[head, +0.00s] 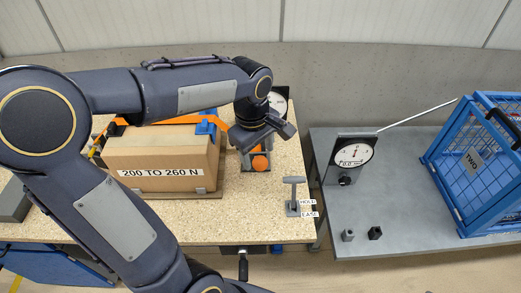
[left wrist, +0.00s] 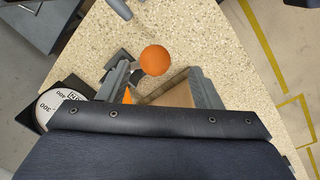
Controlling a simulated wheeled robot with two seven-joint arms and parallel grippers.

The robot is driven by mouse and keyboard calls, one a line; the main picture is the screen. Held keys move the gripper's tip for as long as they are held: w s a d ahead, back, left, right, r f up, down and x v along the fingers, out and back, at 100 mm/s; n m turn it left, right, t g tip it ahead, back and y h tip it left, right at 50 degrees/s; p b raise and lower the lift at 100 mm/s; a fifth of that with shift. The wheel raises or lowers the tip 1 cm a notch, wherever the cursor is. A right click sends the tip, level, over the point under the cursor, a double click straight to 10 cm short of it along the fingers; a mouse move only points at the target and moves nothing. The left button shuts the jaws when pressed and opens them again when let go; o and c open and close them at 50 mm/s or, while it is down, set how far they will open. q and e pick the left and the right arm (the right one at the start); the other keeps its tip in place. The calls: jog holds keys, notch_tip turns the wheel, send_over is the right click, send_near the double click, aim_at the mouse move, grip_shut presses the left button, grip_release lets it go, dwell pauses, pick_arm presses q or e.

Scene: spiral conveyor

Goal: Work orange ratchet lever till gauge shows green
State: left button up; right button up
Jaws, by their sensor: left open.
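The ratchet lever's orange ball knob (head: 260,163) shows just below my left gripper (head: 266,139), at the right of the carton. In the left wrist view, the orange knob (left wrist: 155,60) appears between the open fingers of my left gripper (left wrist: 160,76); I cannot tell whether they touch it. An orange strap (head: 160,123) runs over the carton (head: 165,157), labelled "200 TO 260 N". The round white gauge (head: 279,101) is partly hidden behind my left arm; its edge shows in the left wrist view (left wrist: 62,104). No needle or green is readable. My right gripper is out of view.
A grey T-handle (head: 293,190) beside HOLD and EASE labels stands right of the carton. A grey table (head: 400,215) at right bears a dial (head: 354,153), a blue crate (head: 478,160) and two small dark blocks. The wood bench's front right is mostly clear.

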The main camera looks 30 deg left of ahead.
aim_at(261, 168)
pick_arm(q)
jog(key=shift+w+a+f+n, duration=0.1)
jog(key=shift+w+f+n, duration=0.15)
jog(key=shift+w, duration=0.25)
jog(key=f, duration=0.7)
jog(key=shift+w+f, duration=0.2)
jog(key=shift+c, duration=0.3)
jog(key=c, duration=1.2)
grip_shut()
jog(key=s+f+t+y+b, duration=0.1)
jog(key=f+t+b, duration=0.1)
jog(key=b, duration=0.9)
jog(key=s+d+f+t+y+b, duration=0.1)
jog(key=f+b, duration=0.4)
jog(key=b, duration=0.6)
jog(key=s+d+f+t+y+b, duration=0.1)
jog(key=f+t+b, duration=0.3)
jog(key=b, duration=0.7)
jog(key=shift+s+d+f+y, duration=0.1)
jog(key=shift+s+d+y, duration=0.25)
jog(key=shift+y, duration=0.45)
jog(key=shift+a, duration=0.1)
